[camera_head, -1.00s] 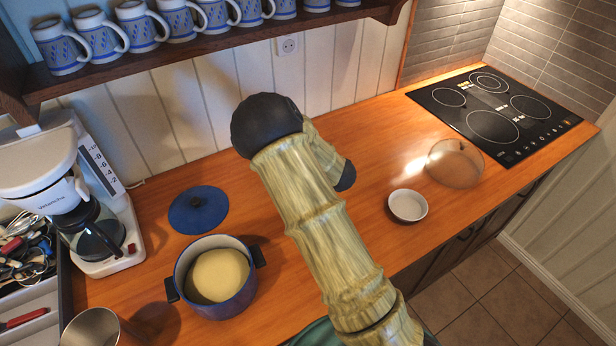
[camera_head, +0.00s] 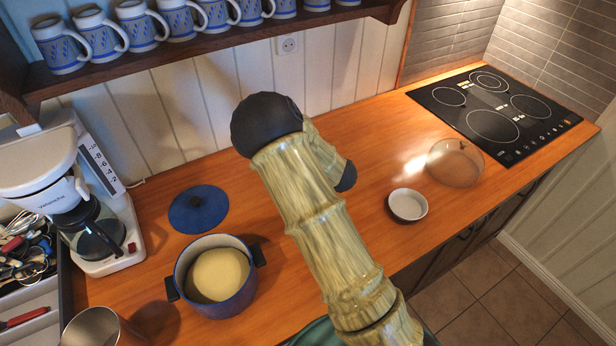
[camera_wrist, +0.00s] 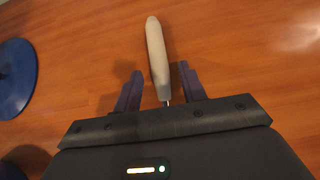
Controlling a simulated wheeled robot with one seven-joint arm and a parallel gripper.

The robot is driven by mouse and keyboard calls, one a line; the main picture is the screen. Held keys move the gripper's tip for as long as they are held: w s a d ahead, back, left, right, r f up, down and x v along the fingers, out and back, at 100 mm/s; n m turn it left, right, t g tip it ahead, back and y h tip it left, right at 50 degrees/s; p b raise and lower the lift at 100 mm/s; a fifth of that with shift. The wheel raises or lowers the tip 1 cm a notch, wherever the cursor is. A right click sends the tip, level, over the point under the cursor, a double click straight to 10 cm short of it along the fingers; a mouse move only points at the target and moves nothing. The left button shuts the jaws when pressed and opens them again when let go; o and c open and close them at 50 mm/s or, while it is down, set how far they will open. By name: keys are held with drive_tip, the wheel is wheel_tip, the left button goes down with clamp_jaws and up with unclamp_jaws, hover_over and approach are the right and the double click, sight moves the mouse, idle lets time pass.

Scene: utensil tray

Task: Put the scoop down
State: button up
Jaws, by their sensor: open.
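The scoop (camera_wrist: 156,52) shows in the wrist view as a pale, rounded handle with a thin metal shaft running back under my gripper; its head is hidden there. The handle appears to lie on the wooden counter (camera_wrist: 240,50). My gripper (camera_wrist: 159,72) is open, with one dark finger on each side of the handle and a visible gap on both sides. In the head view my arm covers the middle of the counter, and I cannot make out the scoop or my fingers there.
A blue pot (camera_head: 216,306) with pale contents and its blue lid (camera_head: 198,210) stand left of my arm. A small white bowl (camera_head: 408,205), a clear round lid (camera_head: 455,163) and the cooktop (camera_head: 492,125) are on the right. A coffee maker (camera_head: 98,262) stands at far left.

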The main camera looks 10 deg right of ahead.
drive_tip(key=b+v, duration=0.1)
drive_tip(key=v, duration=1)
drive_tip(key=shift+s+d+r, duration=0.1)
drive_tip(key=shift+s+r, duration=0.1)
drive_tip(key=shift+s, duration=0.05)
drive_tip(key=m, duration=0.1)
drive_tip(key=d+m, duration=0.1)
drive_tip(key=m, duration=0.1)
drive_tip(key=shift+d+r+h, duration=0.1)
drive_tip(key=shift+h, duration=0.2)
drive_tip(key=s+d+r+m+g+h, duration=0.1)
drive_tip(key=s+d+m+h, duration=0.15)
drive_tip(key=m, duration=0.85)
drive_tip(key=s+d+r+m+g+h, duration=0.15)
drive_tip(key=s+m, duration=0.25)
drive_tip(key=m, duration=0.6)
drive_tip(key=s+a+r+m+g+y, duration=0.1)
drive_tip(key=s+a+m+g, duration=0.1)
drive_tip(key=s+m, duration=1)
drive_tip(key=m+g, duration=0.1)
drive_tip(key=m, duration=0.3)
drive_tip(key=shift+m, duration=0.3)
drive_tip(key=shift+w+r, duration=0.1)
drive_tip(key=shift+r, duration=0.05)
drive_tip(key=shift+c, duration=0.5)
